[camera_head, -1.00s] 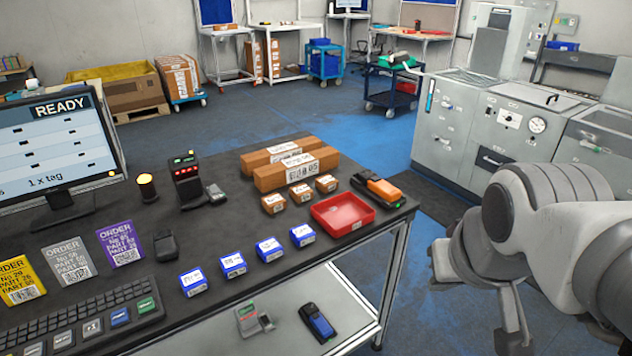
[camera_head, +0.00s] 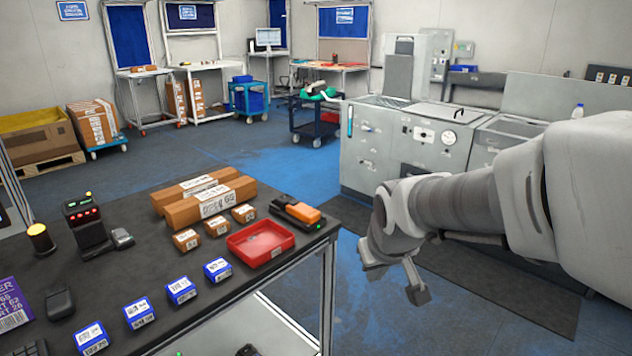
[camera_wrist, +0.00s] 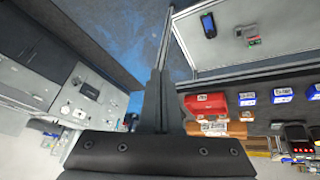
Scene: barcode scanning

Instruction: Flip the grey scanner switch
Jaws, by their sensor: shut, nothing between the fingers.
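A small grey device (camera_wrist: 248,33) with red and green parts lies on the pale lower shelf (camera_wrist: 225,54), in the upper right of the wrist view. A dark scanner with a blue face (camera_wrist: 209,24) lies beside it. On the tabletop, a dark grey hand-held unit (camera_head: 122,238) lies beside a black stand with red lights (camera_head: 86,226). I cannot make out a switch on any of them. My gripper (camera_head: 395,286) hangs in free air right of the table's corner, apart from everything. It is shut and empty; its fingers also show in the wrist view (camera_wrist: 158,95).
The black table (camera_head: 262,278) holds a red tray (camera_head: 260,256), an orange-and-black scanner (camera_head: 297,211), brown cartons (camera_head: 212,200) and several small blue boxes (camera_head: 181,290). A grey machine cabinet (camera_head: 385,150) stands behind my arm.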

